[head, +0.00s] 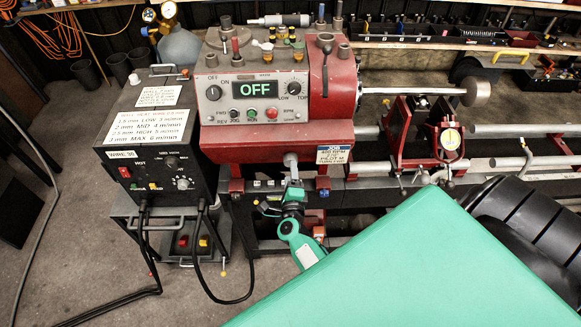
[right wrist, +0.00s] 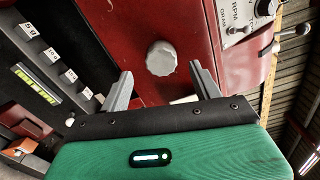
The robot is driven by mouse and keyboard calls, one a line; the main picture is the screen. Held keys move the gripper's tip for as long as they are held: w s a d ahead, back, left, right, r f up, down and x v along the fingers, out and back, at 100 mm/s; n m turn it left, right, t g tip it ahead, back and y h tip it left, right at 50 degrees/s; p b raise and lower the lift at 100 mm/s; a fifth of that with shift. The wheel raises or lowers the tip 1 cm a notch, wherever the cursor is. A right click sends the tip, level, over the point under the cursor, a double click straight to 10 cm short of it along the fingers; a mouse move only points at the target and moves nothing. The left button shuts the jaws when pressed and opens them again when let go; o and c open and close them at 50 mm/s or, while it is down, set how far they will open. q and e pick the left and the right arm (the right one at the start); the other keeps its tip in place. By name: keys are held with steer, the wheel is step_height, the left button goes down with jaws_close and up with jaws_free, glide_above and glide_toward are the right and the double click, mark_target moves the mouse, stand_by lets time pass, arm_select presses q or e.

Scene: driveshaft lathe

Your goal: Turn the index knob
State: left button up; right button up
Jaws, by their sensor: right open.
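The index knob (right wrist: 162,57) is a pale grey, scalloped knob on the red face of the lathe headstock (head: 255,148). In the head view the knob (head: 290,159) shows small, low on the headstock front. My right gripper (head: 292,182) is just below and in front of it. In the right wrist view my right gripper (right wrist: 161,72) is open, with one grey finger on each side of the knob's line. The knob lies ahead between the fingertips, with a visible gap to each finger. I cannot tell exactly how far ahead it is. My left gripper is not in view.
A black wire-feed box (head: 150,135) with cables stands left of the lathe. A job card (head: 333,155) hangs right of the knob. A shaft (head: 420,91) extends right from the headstock. A lever (head: 325,75) stands on the headstock's right side.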

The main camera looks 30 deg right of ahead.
steer(key=v, duration=1)
steer(key=shift+s, duration=0.15)
steer(key=shift+a, duration=0.15)
steer(key=s+a+f+n+g+y+b, duration=0.1)
steer(key=s+a+f+n+y+b, duration=0.15)
steer(key=f+n, duration=0.55)
steer(key=s+a+f+n+g+y+b, duration=0.1)
steer(key=s+a+f+n+g+y, duration=0.2)
steer(key=f, duration=1)
steer(key=s+a+f+n+y+b, duration=0.1)
steer(key=s+a+f+n+y, duration=0.4)
steer(key=f, duration=0.5)
steer(key=s+d+f+n+g+b, duration=0.1)
steer(key=s+d+f+n+g, duration=0.2)
steer(key=s+f, duration=0.4)
steer(key=s+d+f+n+g+h+b, duration=0.1)
steer(key=s+f+n+g, duration=0.3)
steer(key=s, duration=0.7)
steer(key=s+d+f+n+g+b, duration=0.2)
steer(key=s+f+n, duration=0.4)
steer(key=s+f, duration=0.3)
steer(key=d+f+g, duration=0.1)
steer(key=d, duration=0.1)
steer(key=shift+s+d, duration=0.3)
steer(key=shift+s, duration=0.1)
